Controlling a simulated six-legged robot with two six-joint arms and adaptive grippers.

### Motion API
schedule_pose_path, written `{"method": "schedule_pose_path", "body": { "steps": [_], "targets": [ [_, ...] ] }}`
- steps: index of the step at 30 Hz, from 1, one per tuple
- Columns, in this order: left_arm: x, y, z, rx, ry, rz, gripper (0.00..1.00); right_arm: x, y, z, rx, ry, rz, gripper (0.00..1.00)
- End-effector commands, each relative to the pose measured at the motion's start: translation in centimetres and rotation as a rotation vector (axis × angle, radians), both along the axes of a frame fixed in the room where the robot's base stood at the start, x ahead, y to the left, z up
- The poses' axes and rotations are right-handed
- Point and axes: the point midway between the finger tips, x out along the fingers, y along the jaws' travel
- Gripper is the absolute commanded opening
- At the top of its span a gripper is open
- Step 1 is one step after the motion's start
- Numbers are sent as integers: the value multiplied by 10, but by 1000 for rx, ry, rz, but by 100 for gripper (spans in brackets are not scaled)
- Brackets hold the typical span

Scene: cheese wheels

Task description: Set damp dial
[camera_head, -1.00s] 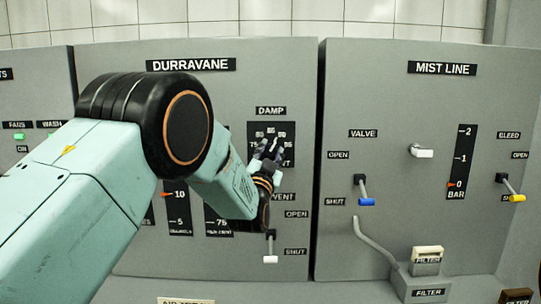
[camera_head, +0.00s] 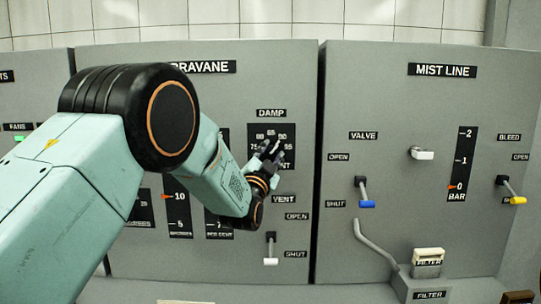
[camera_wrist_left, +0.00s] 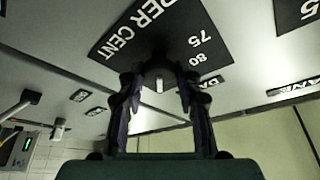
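The damp dial (camera_head: 289,143) is a black square plate with white numbers, under the DAMP label (camera_head: 271,113) on the Durravane panel. My left gripper (camera_head: 268,149) is in front of the dial and covers its middle and lower left. In the left wrist view, the dial plate (camera_wrist_left: 205,25) shows 75, 80 and PER CENT, and a dark round knob (camera_wrist_left: 157,72) with a pale mark lies between the tips of my left gripper (camera_wrist_left: 158,80). The two fingers stand apart, one on each side of the knob. Contact with it cannot be told. My right gripper is not in view.
Below the dial is a white-tipped vent lever (camera_head: 270,261). The Mist Line panel (camera_head: 400,105) to the right carries a blue-tipped valve lever (camera_head: 366,202), a yellow-tipped bleed lever (camera_head: 517,198) and a pipe (camera_head: 376,243). My left arm hides part of the Durravane gauges.

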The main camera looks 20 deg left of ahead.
Motion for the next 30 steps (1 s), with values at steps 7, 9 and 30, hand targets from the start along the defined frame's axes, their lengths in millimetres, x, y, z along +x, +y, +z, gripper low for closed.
{"method": "schedule_pose_path", "body": {
  "steps": [7, 9, 30],
  "targets": [
    [0, 0, 1, -1, -1, 0, 55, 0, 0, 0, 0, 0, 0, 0],
    [0, 0, 0, -1, -1, 0, 55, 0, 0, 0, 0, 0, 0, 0],
    [-58, -1, -18, -1, 3, 0, 55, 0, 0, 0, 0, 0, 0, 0]
  ]
}}
